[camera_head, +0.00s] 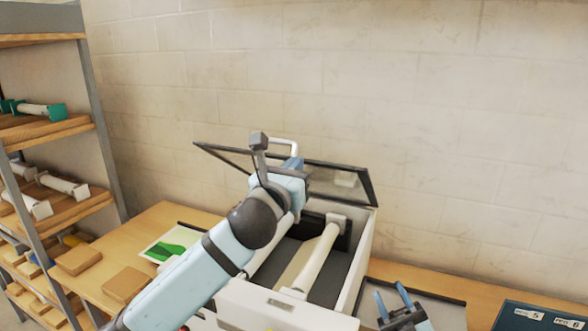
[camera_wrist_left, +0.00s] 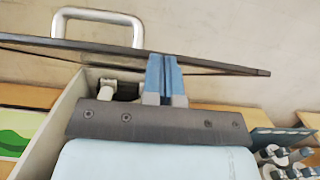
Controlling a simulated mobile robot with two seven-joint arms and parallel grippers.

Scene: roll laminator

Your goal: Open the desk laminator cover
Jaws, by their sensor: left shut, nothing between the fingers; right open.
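The desk laminator (camera_head: 360,262) is a white box on the bench, with a pale roll (camera_head: 318,254) visible inside. Its cover (camera_head: 352,187), a dark-framed clear panel, stands raised and tilted above the open body. A white handle (camera_head: 285,141) is on the cover; the handle also shows at the top of the left wrist view (camera_wrist_left: 97,15). My left gripper (camera_head: 294,163) is shut and empty at the cover, its blue fingers (camera_wrist_left: 164,70) overlapping the cover's edge in the wrist view. I cannot tell whether they touch. My right gripper (camera_head: 391,297) is open and empty, low in front of the laminator's right side.
A shelf rack (camera_head: 60,150) with rolls stands at the left. Wooden blocks (camera_head: 125,284) and a green-and-white sheet (camera_head: 172,243) lie on the bench left of the laminator. A dark numbered tray (camera_head: 540,317) is at the right. A brick wall (camera_head: 440,110) is behind.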

